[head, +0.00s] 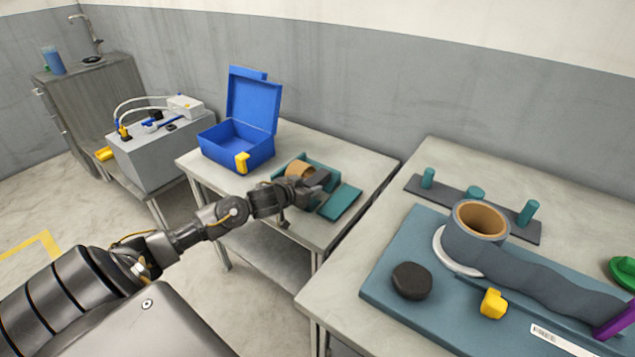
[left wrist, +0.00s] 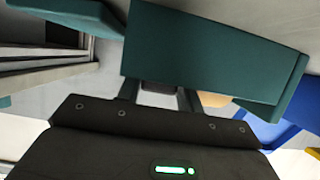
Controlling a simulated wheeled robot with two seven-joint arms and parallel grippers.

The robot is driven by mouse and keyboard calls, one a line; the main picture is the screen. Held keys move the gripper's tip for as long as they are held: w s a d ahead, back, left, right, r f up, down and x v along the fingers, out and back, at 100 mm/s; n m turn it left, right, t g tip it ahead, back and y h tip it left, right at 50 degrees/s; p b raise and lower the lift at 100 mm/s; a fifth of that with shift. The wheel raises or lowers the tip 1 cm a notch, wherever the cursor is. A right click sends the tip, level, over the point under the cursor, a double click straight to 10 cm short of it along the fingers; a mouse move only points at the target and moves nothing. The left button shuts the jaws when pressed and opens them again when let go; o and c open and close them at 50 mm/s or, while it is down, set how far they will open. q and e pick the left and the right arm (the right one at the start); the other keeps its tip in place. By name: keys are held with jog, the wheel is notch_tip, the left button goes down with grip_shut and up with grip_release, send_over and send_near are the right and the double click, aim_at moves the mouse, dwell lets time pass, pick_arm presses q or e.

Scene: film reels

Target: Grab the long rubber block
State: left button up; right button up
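I cannot pick out a long rubber block with certainty in either view. My left gripper (head: 312,183) is at a teal box (head: 279,171) on the middle table, beside a brown roll. In the left wrist view a teal panel (left wrist: 205,55) spans the area before my left gripper (left wrist: 160,92). Its two fingers stand apart at their bases, and the panel hides their tips. A small dark grey piece shows between them; I cannot tell what it is. My right gripper is out of view.
A flat teal piece (head: 340,202) lies right of the gripper. An open blue case (head: 238,140) stands behind left. The right table's mat (head: 385,283) holds a black puck (head: 412,281), a large grey tape roll (head: 465,240) and a yellow piece (head: 493,304).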

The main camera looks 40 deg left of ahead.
pick_arm(q)
jog(key=shift+c, duration=0.9)
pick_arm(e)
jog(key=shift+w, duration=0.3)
pick_arm(q)
jog(key=shift+r, duration=0.1)
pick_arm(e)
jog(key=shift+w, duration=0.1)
